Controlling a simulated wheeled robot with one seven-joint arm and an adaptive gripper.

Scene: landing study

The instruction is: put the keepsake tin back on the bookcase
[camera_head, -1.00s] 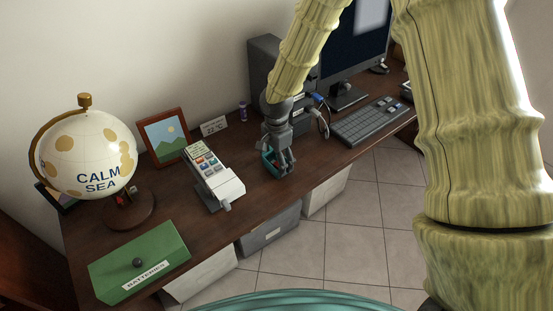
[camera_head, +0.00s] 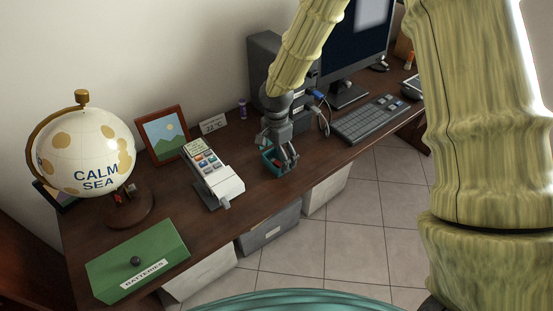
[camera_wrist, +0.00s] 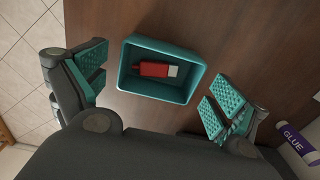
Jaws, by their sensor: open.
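A small teal open-topped box (camera_head: 268,163) stands on the dark wooden desk, below my gripper (camera_head: 283,166). In the wrist view the box (camera_wrist: 154,90) lies between the two spread fingers, with a gap on each side. A red USB stick (camera_wrist: 152,69) with a pale end lies inside it. My gripper is open and holds nothing. I see no label naming a keepsake tin, and cannot tell whether the teal box is it. A green lidded box (camera_head: 136,262) marked BATTERIES sits at the desk's near left. No bookcase is clearly recognisable.
Left of my gripper stand a card terminal (camera_head: 212,172), a framed picture (camera_head: 162,135) and a globe (camera_head: 85,150). A computer tower (camera_head: 264,70), monitor (camera_head: 352,45) and keyboard (camera_head: 370,121) are behind and right. A glue stick (camera_wrist: 297,143) lies close to the right finger.

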